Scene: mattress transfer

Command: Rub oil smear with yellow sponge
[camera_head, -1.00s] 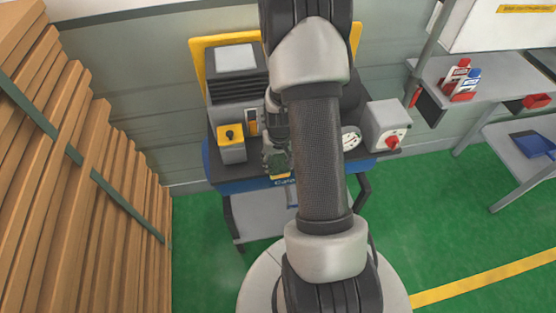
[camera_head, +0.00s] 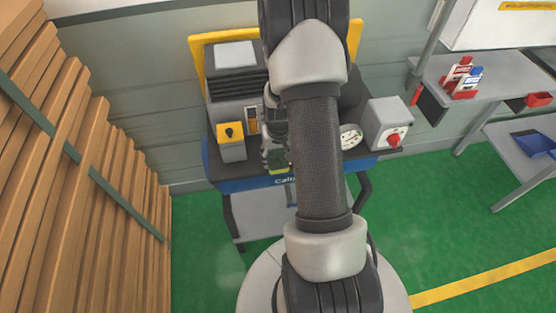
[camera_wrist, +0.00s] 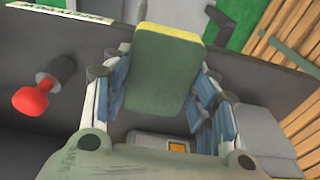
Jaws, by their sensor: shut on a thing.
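The sponge (camera_wrist: 165,70) has a dark green face and a thin yellow edge in the wrist view. My gripper (camera_wrist: 160,78) is shut on it, with one finger at each side. In the head view my gripper (camera_head: 275,150) is low over the front of the dark worktop of a blue machine, left of my arm link, with the sponge (camera_head: 279,169) at its tip. I cannot tell whether the sponge touches the surface. No oil smear can be made out; the sponge or my arm may hide it.
A pressure gauge (camera_head: 350,137) and a grey box with a red knob (camera_head: 388,125) are to the right. Stacked planks (camera_head: 80,150) fill the left side. Shelves with bottles (camera_head: 464,76) are at right.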

